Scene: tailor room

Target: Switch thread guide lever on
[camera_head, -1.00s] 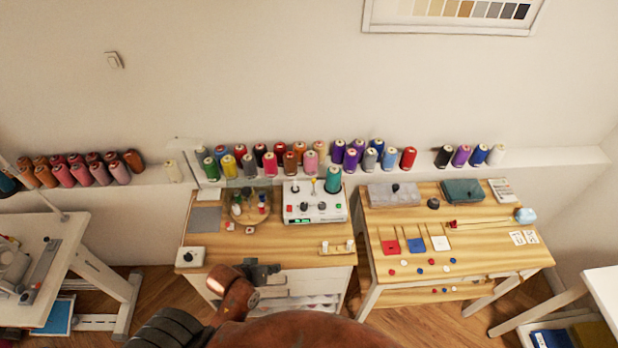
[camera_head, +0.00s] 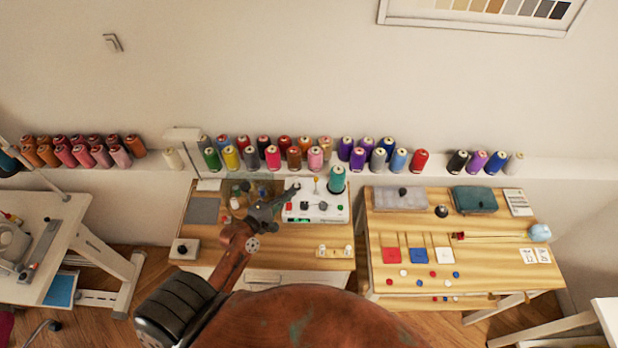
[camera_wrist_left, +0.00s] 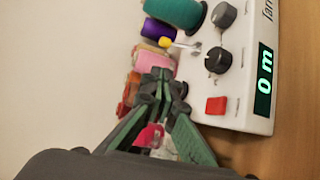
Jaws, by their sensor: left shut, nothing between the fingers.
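The white thread machine (camera_head: 337,214) stands on the left wooden table, with knobs, a red button (camera_wrist_left: 216,105) and a lit green display (camera_wrist_left: 264,82). A small lever with a yellow tip (camera_head: 316,182) stands up from it. It also shows in the left wrist view (camera_wrist_left: 166,42), close to a metal stalk. A teal spool (camera_head: 337,180) sits on the machine's back right. My left gripper (camera_head: 294,188) is shut and empty at the machine's back left, left of the yellow-tipped lever. The fingers (camera_wrist_left: 160,78) hide part of that corner, including a black-topped stalk seen there earlier. My right gripper is not in view.
Several thread spools (camera_head: 273,157) line the ledge behind the machine. A round rack of small spools (camera_head: 236,202) stands left, partly behind my gripper. The right table (camera_head: 400,268) holds boxes and buttons.

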